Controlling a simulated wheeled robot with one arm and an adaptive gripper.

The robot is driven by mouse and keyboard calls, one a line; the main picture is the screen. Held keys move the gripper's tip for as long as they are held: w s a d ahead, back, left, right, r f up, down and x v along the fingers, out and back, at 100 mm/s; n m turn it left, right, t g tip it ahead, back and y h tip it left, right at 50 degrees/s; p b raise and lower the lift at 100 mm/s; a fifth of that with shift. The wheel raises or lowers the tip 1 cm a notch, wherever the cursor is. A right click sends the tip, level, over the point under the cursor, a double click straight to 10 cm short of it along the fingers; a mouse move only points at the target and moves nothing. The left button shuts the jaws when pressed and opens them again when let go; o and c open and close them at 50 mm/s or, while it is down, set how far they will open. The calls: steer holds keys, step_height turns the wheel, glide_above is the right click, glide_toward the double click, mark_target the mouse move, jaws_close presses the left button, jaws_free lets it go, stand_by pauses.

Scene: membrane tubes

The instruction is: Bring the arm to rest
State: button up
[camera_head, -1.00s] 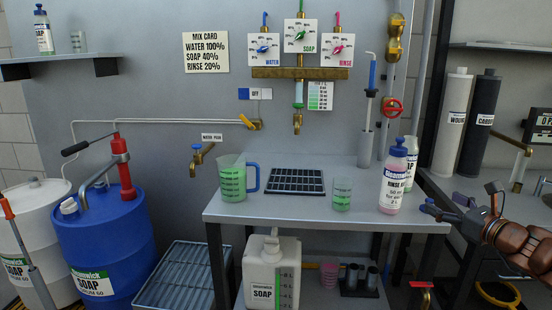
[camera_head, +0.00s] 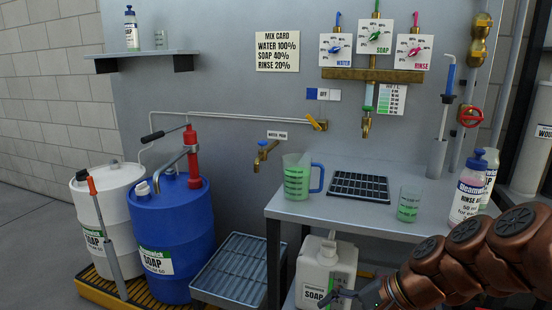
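My arm (camera_head: 465,262) reaches in from the lower right corner, with copper-coloured round joints. My gripper (camera_head: 347,294) is at the bottom of the view, in front of the white soap jug (camera_head: 325,268) under the bench. Its dark fingers are small and partly cut off by the lower edge, so their opening does not show clearly. I see nothing clearly held in it.
The steel bench (camera_head: 300,208) carries a jug of green liquid (camera_head: 296,176), a black grate (camera_head: 360,186), a green beaker (camera_head: 409,204) and a rinse bottle (camera_head: 467,192). A blue drum (camera_head: 172,235), a white drum (camera_head: 103,215) and a floor grate (camera_head: 238,270) stand left.

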steer(key=s+d+f+n+g+h, duration=0.25)
steer(key=s+n+h, duration=0.2)
steer(key=s, duration=0.45)
steer(key=s+d+f+n+g+h, duration=0.2)
steer(key=s+d+f+n+h, duration=0.15)
steer(key=s+n, duration=0.4)
step_height(320, 180, up, 22)
steer(key=s+m+p, duration=0.2)
steer(key=p, duration=1.9)
steer(key=shift+r, duration=0.25)
